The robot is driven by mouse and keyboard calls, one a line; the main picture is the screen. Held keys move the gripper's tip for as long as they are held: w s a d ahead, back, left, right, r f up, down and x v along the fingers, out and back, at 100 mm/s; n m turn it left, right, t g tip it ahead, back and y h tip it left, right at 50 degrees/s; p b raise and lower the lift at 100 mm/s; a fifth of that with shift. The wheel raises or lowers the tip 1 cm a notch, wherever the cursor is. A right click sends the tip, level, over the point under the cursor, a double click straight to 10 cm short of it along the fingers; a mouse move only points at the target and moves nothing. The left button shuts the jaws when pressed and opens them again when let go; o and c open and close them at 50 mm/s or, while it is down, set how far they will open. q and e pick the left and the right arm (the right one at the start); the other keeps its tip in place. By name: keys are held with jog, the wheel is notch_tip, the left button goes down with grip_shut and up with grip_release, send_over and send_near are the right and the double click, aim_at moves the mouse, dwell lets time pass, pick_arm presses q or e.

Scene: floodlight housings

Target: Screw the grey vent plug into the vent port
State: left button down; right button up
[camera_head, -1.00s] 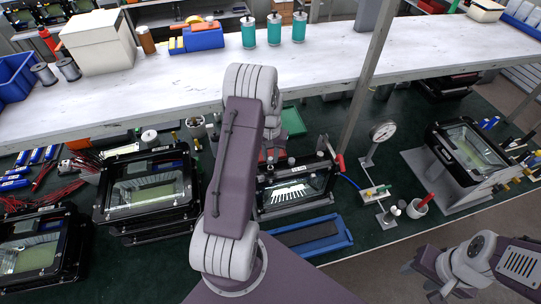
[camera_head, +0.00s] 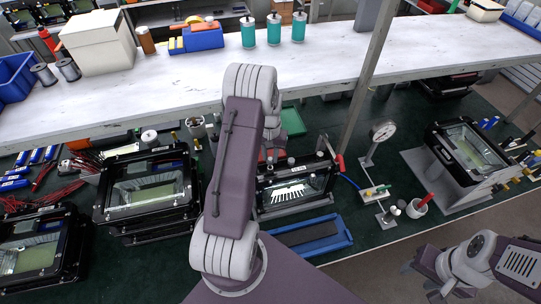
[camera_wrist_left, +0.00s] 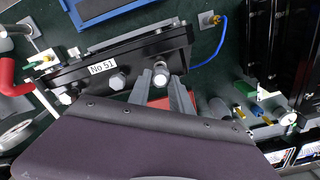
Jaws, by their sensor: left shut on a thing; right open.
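The black floodlight housing (camera_head: 293,188) stands on the green bench just right of my left arm in the head view. In the left wrist view the housing (camera_wrist_left: 125,72), labelled "No 51", shows its black edge with several grey round fittings. My left gripper (camera_wrist_left: 163,88) is at this edge, its fingers shut on a grey cylindrical piece (camera_wrist_left: 161,70), which looks like the vent plug. The plug is up against the housing edge; the vent port under it is hidden, so its seating cannot be told. My right gripper (camera_head: 420,281) is open and empty at the lower right, away from the housing.
A blue tray (camera_head: 345,240) lies in front of the housing. Stacked housings (camera_head: 150,190) stand left. A blue tube (camera_wrist_left: 222,35) runs beside the housing.

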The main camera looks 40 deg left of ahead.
aim_at(270, 158)
pick_arm(q)
jog(key=shift+f+b, duration=1.1)
jog(key=shift+f, duration=0.4)
jog(key=c, duration=1.1)
grip_release()
jog(key=shift+r, duration=0.1)
jog(key=shift+r, duration=0.25)
notch_tip(270, 158, up, 8)
jog(key=b, duration=0.3)
jog(key=shift+r, duration=0.25)
